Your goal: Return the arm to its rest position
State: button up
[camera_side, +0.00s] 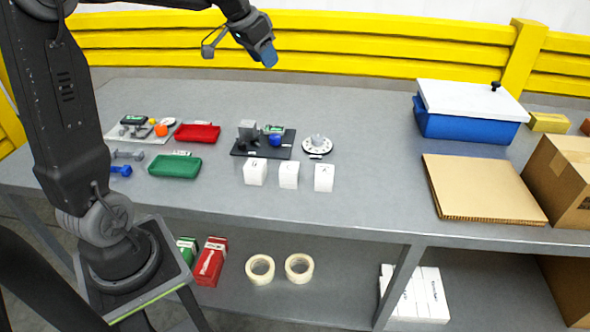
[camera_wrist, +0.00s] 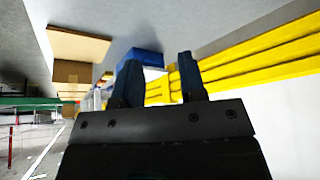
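My gripper (camera_side: 268,55) is raised high above the back of the grey table (camera_side: 370,200), near the yellow rails, in the side view. In the wrist view, the two dark blue fingers of my gripper (camera_wrist: 160,82) stand apart with nothing between them that they hold. My gripper is well clear of the table and of everything on it.
A blue bin (camera_side: 465,128) with a white lid and flat cardboard (camera_side: 483,190) stand at right. Red (camera_side: 197,133) and green trays (camera_side: 175,166), a black fixture (camera_side: 240,147) and three white boxes (camera_side: 289,175) are at left. Yellow rails (camera_side: 390,30) run behind. The table's middle is clear.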

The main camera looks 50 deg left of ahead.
jog(key=s+d, duration=1)
jog(key=d, duration=0.3)
jog(key=s+d+f, duration=0.4)
jog(key=s+d, duration=0.3)
jog(key=s, duration=0.5)
jog(key=shift+d, duration=0.2)
jog(key=shift+o, duration=0.4)
